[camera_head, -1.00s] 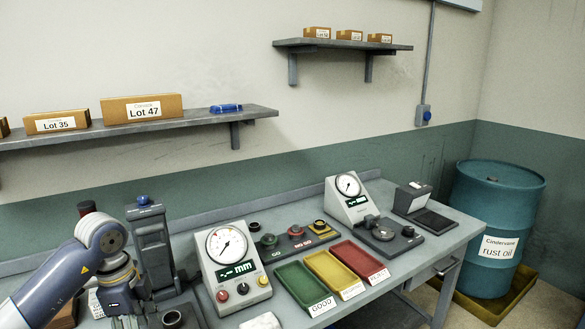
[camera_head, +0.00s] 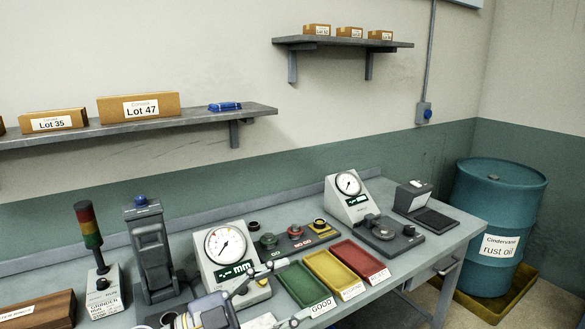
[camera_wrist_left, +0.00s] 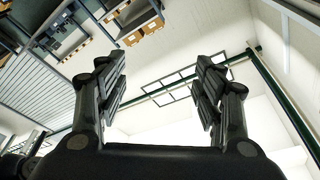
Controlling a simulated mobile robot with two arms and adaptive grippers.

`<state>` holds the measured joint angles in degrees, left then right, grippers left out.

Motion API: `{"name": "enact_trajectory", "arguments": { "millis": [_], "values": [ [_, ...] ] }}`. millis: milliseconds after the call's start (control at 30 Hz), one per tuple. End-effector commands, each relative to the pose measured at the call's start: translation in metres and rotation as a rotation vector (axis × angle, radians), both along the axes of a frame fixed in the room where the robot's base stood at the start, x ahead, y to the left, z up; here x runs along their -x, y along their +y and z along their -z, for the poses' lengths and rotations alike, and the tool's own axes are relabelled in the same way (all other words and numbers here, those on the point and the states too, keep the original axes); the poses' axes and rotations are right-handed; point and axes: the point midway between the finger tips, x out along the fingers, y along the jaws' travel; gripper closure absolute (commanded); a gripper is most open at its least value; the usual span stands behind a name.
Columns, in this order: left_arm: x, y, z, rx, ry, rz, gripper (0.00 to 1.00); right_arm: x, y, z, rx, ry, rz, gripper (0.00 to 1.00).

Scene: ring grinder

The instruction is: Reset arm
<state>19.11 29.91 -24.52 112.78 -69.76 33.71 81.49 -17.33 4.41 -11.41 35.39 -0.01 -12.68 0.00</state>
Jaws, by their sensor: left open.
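My left gripper (camera_head: 306,284) is at the bottom middle of the head view, in front of the dial gauge box (camera_head: 226,250) and overlapping the green tray (camera_head: 300,280). Its two fingers are spread and nothing shows between them. My left wrist and arm (camera_head: 205,314) come in at the bottom edge. In the left wrist view the open fingers (camera_wrist_left: 163,84) stand apart, with empty air between them, pointing toward a pale wall and ceiling. My right gripper shows in neither view.
The bench holds a grinder press (camera_head: 150,250), a signal tower (camera_head: 88,228), a yellow tray (camera_head: 333,272), a red tray (camera_head: 357,260) and a second gauge (camera_head: 347,192). A shelf (camera_head: 200,122) hangs above. A blue drum (camera_head: 497,215) stands right of the bench.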

Motion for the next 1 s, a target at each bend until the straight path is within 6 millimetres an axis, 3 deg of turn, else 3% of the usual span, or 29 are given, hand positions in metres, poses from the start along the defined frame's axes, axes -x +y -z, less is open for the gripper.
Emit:
{"name": "enact_trajectory", "arguments": {
  "millis": [100,233,367,467,567,633,800,1000],
  "values": [
    [-0.012,0.026,-0.024,0.217,0.0,-0.199,0.38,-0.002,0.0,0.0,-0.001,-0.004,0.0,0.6],
    [-0.03,0.073,-0.023,0.374,0.064,-0.465,0.38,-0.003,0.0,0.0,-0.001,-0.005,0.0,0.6],
    [-0.039,0.127,0.011,0.441,0.203,-0.748,0.38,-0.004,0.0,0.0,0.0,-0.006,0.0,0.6],
    [-0.035,0.164,0.056,0.425,0.358,-0.953,0.38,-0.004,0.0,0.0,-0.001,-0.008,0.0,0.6],
    [-0.016,0.193,0.113,0.354,0.547,-1.128,0.38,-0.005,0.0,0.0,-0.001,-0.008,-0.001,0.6],
    [0.007,0.206,0.156,0.272,0.695,-1.223,0.38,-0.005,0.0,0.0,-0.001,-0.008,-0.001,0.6],
    [0.083,0.216,0.243,0.02,1.047,-1.33,0.38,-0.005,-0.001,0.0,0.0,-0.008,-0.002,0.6],
    [0.166,0.206,0.294,-0.236,1.334,-1.293,0.38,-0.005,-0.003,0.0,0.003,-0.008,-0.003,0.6]
  ]
}}
